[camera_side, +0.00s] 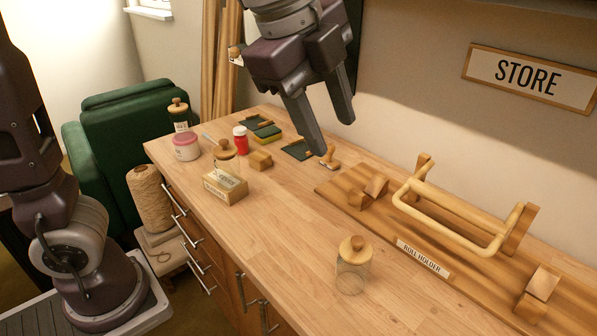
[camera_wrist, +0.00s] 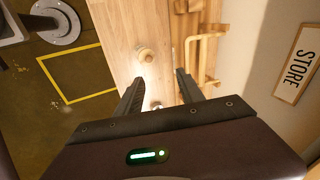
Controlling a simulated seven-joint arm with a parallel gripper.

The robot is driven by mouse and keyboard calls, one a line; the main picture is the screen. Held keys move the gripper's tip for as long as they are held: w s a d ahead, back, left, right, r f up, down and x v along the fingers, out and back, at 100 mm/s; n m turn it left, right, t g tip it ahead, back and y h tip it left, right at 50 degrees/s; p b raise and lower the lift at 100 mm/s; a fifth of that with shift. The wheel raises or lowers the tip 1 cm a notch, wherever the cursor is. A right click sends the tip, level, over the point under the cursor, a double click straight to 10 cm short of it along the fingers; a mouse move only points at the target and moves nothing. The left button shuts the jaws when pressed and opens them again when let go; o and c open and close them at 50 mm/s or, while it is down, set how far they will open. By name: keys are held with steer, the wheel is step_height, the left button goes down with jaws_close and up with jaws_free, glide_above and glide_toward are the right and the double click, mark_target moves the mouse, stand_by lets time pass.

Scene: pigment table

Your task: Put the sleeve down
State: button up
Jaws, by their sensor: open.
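My gripper (camera_side: 331,136) is open and empty, high above the wooden worktop near the wall. In the wrist view its two fingers (camera_wrist: 160,80) stand apart with nothing held between them. I cannot tell which thing, if any, is the sleeve. A clear glass jar with a round wooden lid (camera_side: 353,262) stands upright on the worktop at the front. It also shows in the wrist view (camera_wrist: 145,55), beyond the fingertips. The wooden roll holder (camera_side: 424,258) lies to the right, with a pale looped bar (camera_side: 450,226) on it.
On the far left of the worktop (camera_side: 290,225) stand a pink jar (camera_side: 186,148), a red bottle (camera_side: 241,140), a labelled box (camera_side: 225,188) and a wooden block (camera_side: 260,160). Dark green pads (camera_side: 298,150) and a wooden-handled stamp (camera_side: 329,158) lie near the wall.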

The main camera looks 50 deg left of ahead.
steer(key=s+a+f+n, duration=0.4)
steer(key=s+a+n, duration=0.1)
steer(key=s+n, duration=0.3)
steer(key=s+a+f+n+t+y, duration=0.1)
steer(key=s+a+f+n, duration=0.3)
steer(key=s+a+n, duration=0.2)
steer(key=s+n, duration=0.2)
steer(key=n, duration=0.1)
steer(key=shift+f, duration=0.25)
steer(key=shift+s, duration=0.1)
